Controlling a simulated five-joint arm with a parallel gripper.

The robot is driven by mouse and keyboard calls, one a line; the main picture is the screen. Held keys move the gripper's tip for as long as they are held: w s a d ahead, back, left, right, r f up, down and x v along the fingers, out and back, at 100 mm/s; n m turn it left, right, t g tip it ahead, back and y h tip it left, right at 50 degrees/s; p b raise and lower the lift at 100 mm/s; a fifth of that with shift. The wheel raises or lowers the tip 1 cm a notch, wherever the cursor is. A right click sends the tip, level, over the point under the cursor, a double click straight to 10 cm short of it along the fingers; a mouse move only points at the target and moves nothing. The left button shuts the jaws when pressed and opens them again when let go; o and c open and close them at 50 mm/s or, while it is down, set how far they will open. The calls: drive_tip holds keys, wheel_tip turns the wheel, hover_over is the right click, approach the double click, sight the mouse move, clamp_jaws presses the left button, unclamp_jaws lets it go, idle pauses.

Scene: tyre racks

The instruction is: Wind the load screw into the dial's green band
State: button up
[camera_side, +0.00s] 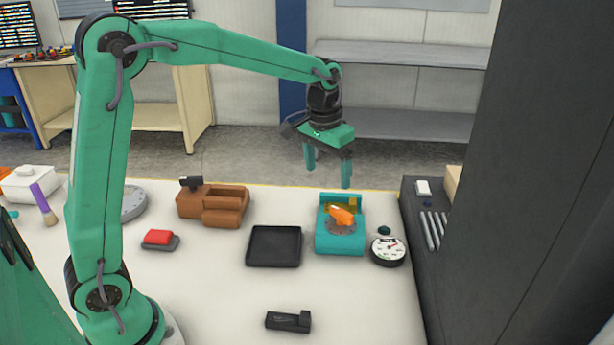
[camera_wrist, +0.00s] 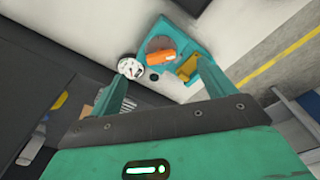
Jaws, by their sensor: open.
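The load screw (camera_side: 342,216) has an orange handle and sits on a teal fixture (camera_side: 340,243) at the right of the table. It also shows in the wrist view (camera_wrist: 160,57), on the teal fixture (camera_wrist: 172,28). The round white dial (camera_side: 388,249) with a dark rim stands just right of the fixture, and it shows in the wrist view (camera_wrist: 130,68). Its needle and green band are too small to read surely. My gripper (camera_side: 328,176) is open and empty, above and behind the fixture, apart from the screw. Its two fingers show in the wrist view (camera_wrist: 158,88).
A black tray (camera_side: 274,262) lies left of the fixture. A brown block (camera_side: 213,205), a red-topped pad (camera_side: 159,239) and a black tool (camera_side: 288,321) lie farther left and in front. A dark rack (camera_side: 432,290) bounds the right side. The table's front middle is mostly clear.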

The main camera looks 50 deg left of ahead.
drive_tip(key=g, duration=0.1)
hover_over(342, 211)
wheel_tip(342, 211, down, 5)
drive_tip(key=shift+f, duration=0.1)
drive_tip(key=shift+s, duration=0.1)
drive_tip(key=shift+f, duration=0.1)
drive_tip(key=shift+f, duration=3.8)
drive_tip(key=shift+c, duration=0.4)
drive_tip(key=c, duration=0.9)
